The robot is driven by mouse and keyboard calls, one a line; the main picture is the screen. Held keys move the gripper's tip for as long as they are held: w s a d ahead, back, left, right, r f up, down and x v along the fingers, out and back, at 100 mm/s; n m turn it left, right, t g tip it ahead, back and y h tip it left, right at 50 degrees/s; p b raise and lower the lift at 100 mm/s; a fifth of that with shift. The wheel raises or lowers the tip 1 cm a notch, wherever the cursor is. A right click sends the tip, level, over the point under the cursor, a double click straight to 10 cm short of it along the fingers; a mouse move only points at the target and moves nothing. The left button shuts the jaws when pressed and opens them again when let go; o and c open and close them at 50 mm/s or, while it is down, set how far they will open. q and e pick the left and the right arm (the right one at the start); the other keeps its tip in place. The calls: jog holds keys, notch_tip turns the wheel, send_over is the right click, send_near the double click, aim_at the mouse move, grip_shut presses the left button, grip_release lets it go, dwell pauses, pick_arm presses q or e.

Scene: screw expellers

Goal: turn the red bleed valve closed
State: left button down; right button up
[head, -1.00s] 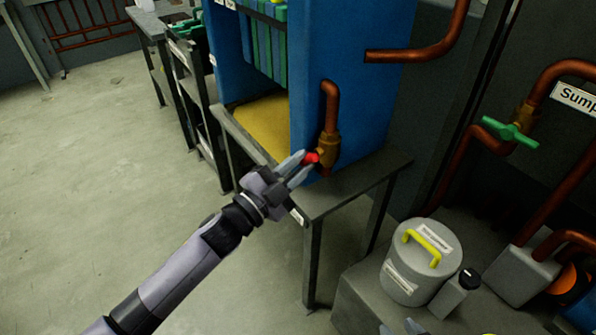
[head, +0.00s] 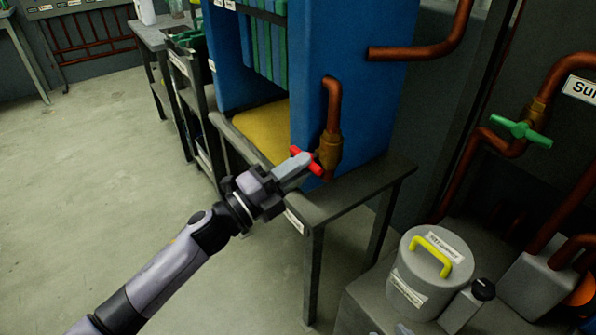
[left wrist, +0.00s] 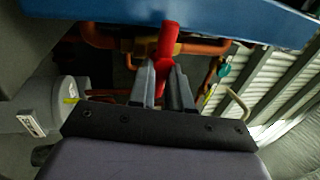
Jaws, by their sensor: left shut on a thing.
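The red bleed valve handle (head: 315,168) is on a brass valve body (head: 330,148) under a short copper pipe, at the front of the blue machine. My left gripper (head: 301,164) reaches it from the lower left and is shut on the handle. Red ends of the handle show on both sides of the fingers. In the left wrist view the red handle (left wrist: 168,45) stands upright between the two fingertips (left wrist: 165,78).
The blue machine (head: 365,90) stands on a grey table (head: 355,192). A green valve handle (head: 520,131) is on copper pipes at right. Floor at left is clear.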

dwell(0.4)
pick_arm(q)
jog(key=c, duration=1.1)
grip_release()
jog(key=shift+p+v, duration=0.3)
jog(key=shift+v, duration=3.3)
